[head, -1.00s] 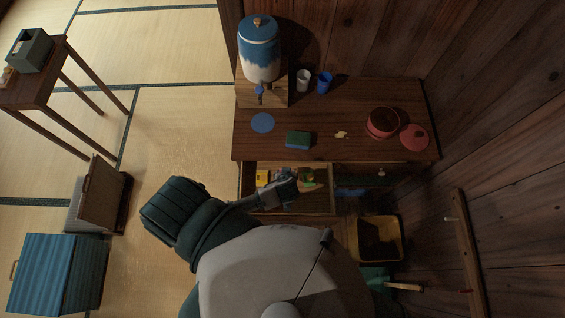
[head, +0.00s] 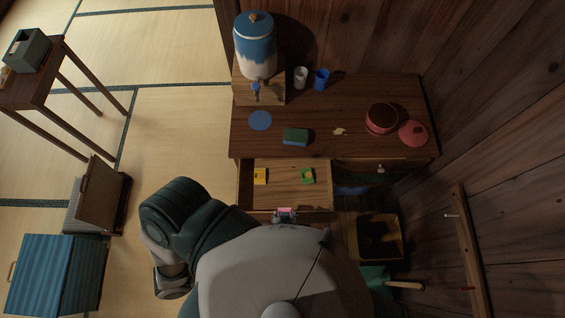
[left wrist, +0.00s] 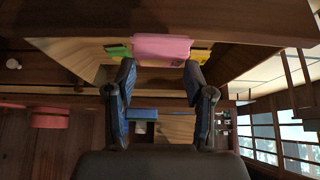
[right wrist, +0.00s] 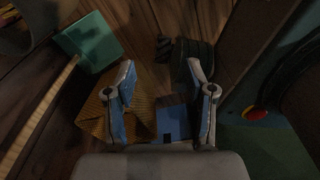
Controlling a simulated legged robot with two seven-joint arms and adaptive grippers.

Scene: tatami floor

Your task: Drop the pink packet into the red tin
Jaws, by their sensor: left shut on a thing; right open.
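The pink packet (head: 285,210) is in my left gripper (head: 284,217), at the front edge of the open drawer (head: 280,200). In the left wrist view the pink packet (left wrist: 162,47) spans the tips of my left gripper (left wrist: 159,80). The red tin (head: 381,118) stands open on the right part of the wooden cabinet top, up and to the right of my left gripper. Its inside looks dark. My right gripper (right wrist: 164,85) is open and empty in the right wrist view; I cannot make it out in the head view.
A yellow packet (head: 260,176) and a green packet (head: 307,175) lie in the drawer. A red lid (head: 413,133) lies right of the tin. A sponge (head: 296,136), a blue disc (head: 260,120), cups and a dispenser (head: 257,50) share the top. A yellow bin (head: 399,238) stands below right.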

